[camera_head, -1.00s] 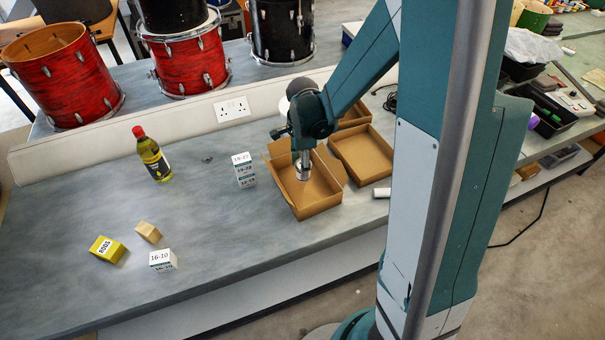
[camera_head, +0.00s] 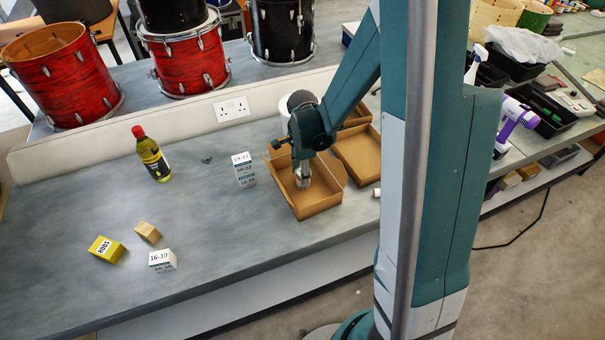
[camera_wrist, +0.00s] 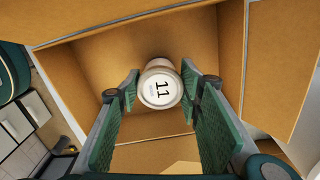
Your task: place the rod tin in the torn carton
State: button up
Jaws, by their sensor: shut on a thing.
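My gripper (camera_head: 303,174) is shut on a small round container (camera_wrist: 160,88) with a white top marked "11". It holds the container upright inside the outline of the front open carton (camera_head: 318,208). The wrist view shows the carton's brown walls (camera_wrist: 150,42) around and below it; I cannot tell whether the container touches the floor. Which carton is torn is not clear; this one has a raised flap on its right side. A yellow block labelled "RODS" (camera_head: 107,249) lies at the bench's front left.
Another open carton (camera_head: 362,160) adjoins on the right, with a third behind. A white labelled box stack (camera_head: 243,170) stands close left. An oil bottle (camera_head: 151,154), a wooden block (camera_head: 147,232) and a white box (camera_head: 162,261) are farther left.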

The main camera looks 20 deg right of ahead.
jog(key=shift+f, duration=0.1)
jog(key=o, duration=1)
notch_tip(320, 180, up, 12)
jog(key=p, duration=0.1)
dwell(0.7)
jog(key=shift+r, duration=0.2)
dwell(0.5)
